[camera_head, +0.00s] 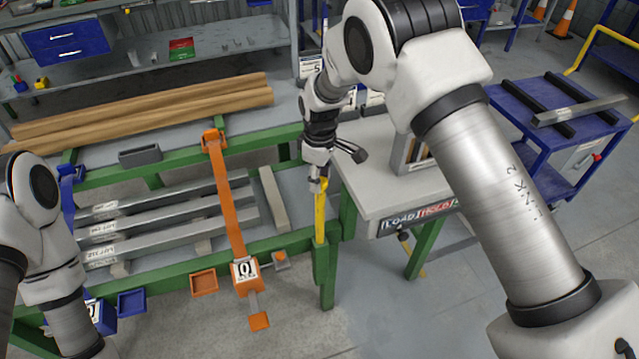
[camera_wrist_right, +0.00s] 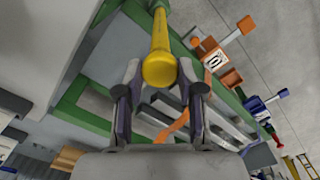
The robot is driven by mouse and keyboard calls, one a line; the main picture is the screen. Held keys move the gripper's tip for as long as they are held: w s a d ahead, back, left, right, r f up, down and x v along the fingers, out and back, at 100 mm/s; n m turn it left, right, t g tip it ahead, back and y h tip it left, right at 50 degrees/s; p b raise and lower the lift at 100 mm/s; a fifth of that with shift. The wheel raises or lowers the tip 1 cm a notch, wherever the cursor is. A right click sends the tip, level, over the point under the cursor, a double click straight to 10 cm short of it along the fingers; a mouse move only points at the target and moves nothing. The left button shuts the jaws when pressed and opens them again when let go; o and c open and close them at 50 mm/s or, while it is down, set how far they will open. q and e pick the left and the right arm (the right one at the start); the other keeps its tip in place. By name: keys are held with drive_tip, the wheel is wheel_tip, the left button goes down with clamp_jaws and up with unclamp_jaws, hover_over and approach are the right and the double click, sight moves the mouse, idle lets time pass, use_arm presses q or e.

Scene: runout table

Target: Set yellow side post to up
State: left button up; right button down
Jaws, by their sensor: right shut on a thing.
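The yellow side post (camera_head: 320,215) is at the right end of the green-framed runout table (camera_head: 283,243), above its near right leg. It looks upright in the head view. My right gripper (camera_head: 318,184) is at its top end and shut on it. In the right wrist view the post's rounded yellow end (camera_wrist_right: 160,70) lies between the fingertips of my right gripper (camera_wrist_right: 160,92), and its shaft runs off to the top edge. My left arm shows at the left edge of the head view; its gripper is out of sight.
An orange strap-like arm (camera_head: 228,200) crosses several grey metal bars (camera_head: 150,212) on the table. A grey load/hold stand (camera_head: 375,185) is close to the right of the post. A blue cart (camera_head: 520,125) stands farther right. The floor in front is clear.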

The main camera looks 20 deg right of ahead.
wheel_tip(320, 180, up, 2)
drive_tip(key=shift+r+p, duration=0.15)
drive_tip(key=shift+p, duration=0.2)
drive_tip(key=c, duration=0.7)
unclamp_jaws()
drive_tip(key=shift+d, duration=0.1)
wheel_tip(320, 180, up, 12)
drive_tip(key=shift+f, duration=0.1)
